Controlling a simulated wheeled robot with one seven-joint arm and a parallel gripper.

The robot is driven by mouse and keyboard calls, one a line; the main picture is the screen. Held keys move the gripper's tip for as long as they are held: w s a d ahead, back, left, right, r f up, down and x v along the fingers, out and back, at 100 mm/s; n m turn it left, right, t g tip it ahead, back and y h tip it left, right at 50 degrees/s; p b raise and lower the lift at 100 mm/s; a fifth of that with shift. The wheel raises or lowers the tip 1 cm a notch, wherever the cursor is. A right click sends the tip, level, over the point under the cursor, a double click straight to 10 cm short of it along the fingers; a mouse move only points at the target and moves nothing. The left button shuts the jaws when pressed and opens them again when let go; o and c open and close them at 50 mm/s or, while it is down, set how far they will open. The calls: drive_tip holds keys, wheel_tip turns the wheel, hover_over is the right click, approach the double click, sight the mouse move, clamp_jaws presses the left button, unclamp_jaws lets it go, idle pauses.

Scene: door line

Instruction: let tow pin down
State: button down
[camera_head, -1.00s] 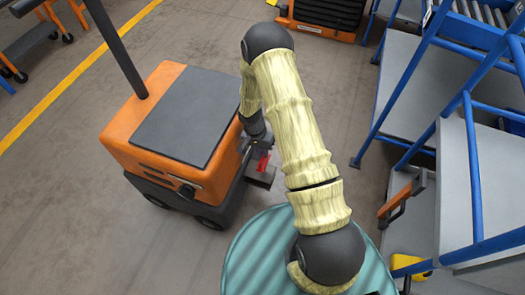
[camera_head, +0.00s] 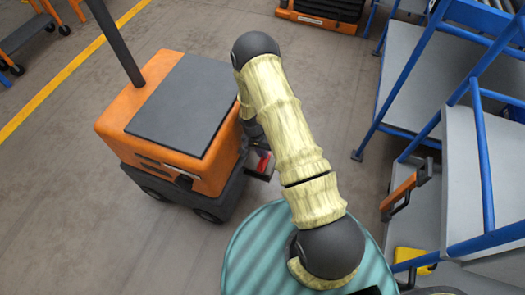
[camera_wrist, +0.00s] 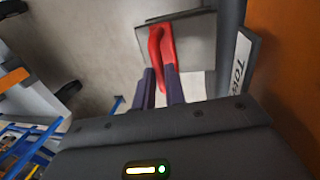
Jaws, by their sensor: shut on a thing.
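The tow pin has a red looped handle (camera_wrist: 163,58) in the wrist view, and a small red part of it shows beside my arm in the head view (camera_head: 263,162). My gripper (camera_wrist: 163,88) is shut on the red handle, with its two dark fingers close about it. A grey metal hitch plate (camera_wrist: 190,42) lies behind the handle. The orange tug (camera_head: 175,130) with a dark top stands left of my arm; its hitch is low on its near right side. The pin's shaft and its hole cannot be made out.
Blue-framed steps with grey treads (camera_head: 470,180) stand at the right. An orange-handled item (camera_head: 405,187) and a yellow item (camera_head: 412,260) are close by them. Another orange machine (camera_head: 322,14) is at the back. Grey floor lies open between tug and steps.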

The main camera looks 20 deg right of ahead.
drive_tip(key=c, duration=1.5)
unclamp_jaws()
drive_tip(key=shift+f, duration=0.25)
drive_tip(key=shift+o, duration=0.2)
drive_tip(key=shift+r, duration=0.1)
wheel_tip(320, 180, up, 10)
drive_tip(key=p, duration=0.3)
